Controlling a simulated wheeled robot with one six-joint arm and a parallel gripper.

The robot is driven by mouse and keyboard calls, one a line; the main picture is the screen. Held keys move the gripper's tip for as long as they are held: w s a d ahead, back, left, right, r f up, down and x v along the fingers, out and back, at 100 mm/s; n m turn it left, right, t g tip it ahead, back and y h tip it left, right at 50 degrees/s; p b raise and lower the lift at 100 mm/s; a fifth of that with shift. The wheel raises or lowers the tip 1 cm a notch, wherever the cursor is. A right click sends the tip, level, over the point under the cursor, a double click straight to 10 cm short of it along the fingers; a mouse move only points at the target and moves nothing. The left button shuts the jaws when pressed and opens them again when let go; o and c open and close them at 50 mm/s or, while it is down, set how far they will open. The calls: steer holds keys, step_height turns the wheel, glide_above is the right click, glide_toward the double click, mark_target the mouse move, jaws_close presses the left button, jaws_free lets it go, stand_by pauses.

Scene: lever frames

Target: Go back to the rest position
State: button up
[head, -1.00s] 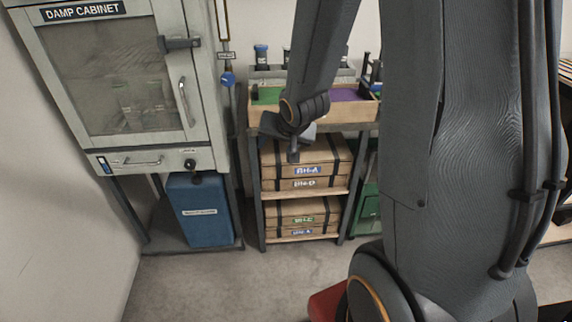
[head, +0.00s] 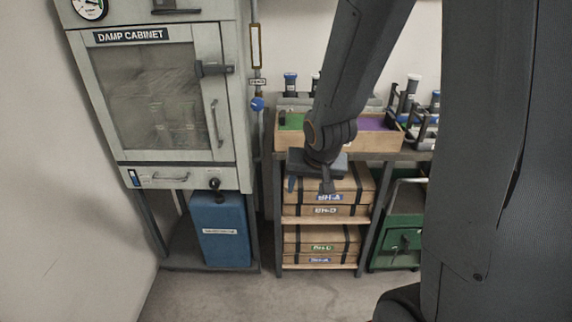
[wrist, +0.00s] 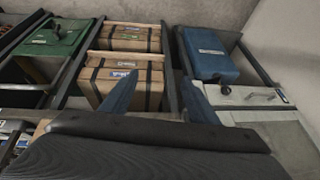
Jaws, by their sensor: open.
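My gripper (head: 309,188) hangs from my arm in front of the shelf rack in the head view, fingers pointing down. In the wrist view its two fingers (wrist: 160,98) are spread apart with nothing between them. Behind it in the head view is a wooden box labelled BH-A (head: 350,197), stacked on one labelled BH-D (head: 345,211). The gripper and wrist hide part of the boxes and the rack's top edge. I cannot tell the exact gap between the fingers and the boxes.
The damp cabinet (head: 143,101) stands shut at the left, with a blue container (head: 220,232) below it. A wooden tray (head: 378,142) sits on the rack top. A green case (head: 402,241) stands right of the rack. Grey floor (head: 290,297) in front is clear.

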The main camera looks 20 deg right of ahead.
steer(key=s+a+r+n+g, duration=0.1)
steer(key=s+a+n+g, duration=0.1)
steer(key=s, duration=0.5)
steer(key=s+a+r+n+g, duration=0.1)
steer(key=s+a+n+g, duration=0.1)
steer(key=s, duration=0.5)
steer(key=shift+s+a+r+g, duration=0.25)
steer(key=shift+s+g, duration=0.15)
steer(key=shift+g, duration=0.2)
